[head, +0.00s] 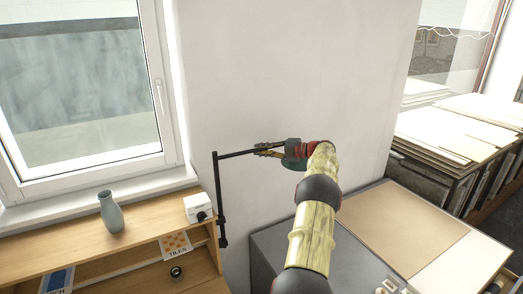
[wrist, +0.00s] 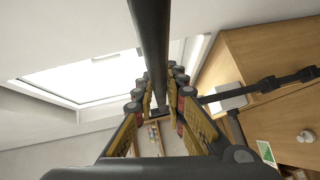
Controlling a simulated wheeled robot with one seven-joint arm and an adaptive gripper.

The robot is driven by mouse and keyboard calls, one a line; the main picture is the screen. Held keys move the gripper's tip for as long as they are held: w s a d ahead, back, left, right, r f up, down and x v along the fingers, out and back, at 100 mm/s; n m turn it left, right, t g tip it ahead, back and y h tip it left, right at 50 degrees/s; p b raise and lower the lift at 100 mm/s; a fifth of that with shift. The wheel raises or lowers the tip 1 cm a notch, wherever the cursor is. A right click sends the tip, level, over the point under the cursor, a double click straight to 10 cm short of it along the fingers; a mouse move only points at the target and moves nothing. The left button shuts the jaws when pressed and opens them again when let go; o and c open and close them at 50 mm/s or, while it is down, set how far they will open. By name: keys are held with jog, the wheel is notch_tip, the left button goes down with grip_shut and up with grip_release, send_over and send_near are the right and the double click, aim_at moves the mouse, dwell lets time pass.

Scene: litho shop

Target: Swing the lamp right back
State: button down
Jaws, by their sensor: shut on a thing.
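The lamp shows as a black upright post (head: 219,200) near the wall, with a thin black arm (head: 236,154) reaching right from its top. My gripper (head: 262,149) is at the right end of the visible part of that arm, its yellow-padded fingers on either side of it. In the wrist view the black bar (wrist: 150,40) runs down between the two rows of fingers of my gripper (wrist: 157,105), which is shut on it.
A wooden shelf unit (head: 140,228) stands under the window (head: 85,90), with a grey vase (head: 111,212) and a white box (head: 197,206) beside the post. A grey cabinet (head: 275,247) and a tan-topped bench (head: 405,225) are at right. The wall around the lamp arm is bare.

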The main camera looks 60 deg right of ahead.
jog(key=shift+f, duration=0.1)
jog(key=c, duration=2)
grip_release()
jog(key=shift+w, duration=0.2)
jog(key=shift+o, duration=1)
jog(key=shift+s, duration=0.1)
jog(key=s+d+r, duration=0.1)
jog(key=s, duration=1)
jog(key=shift+s+r, duration=0.35)
jog(key=shift+s, duration=0.05)
jog(key=shift+d, duration=0.1)
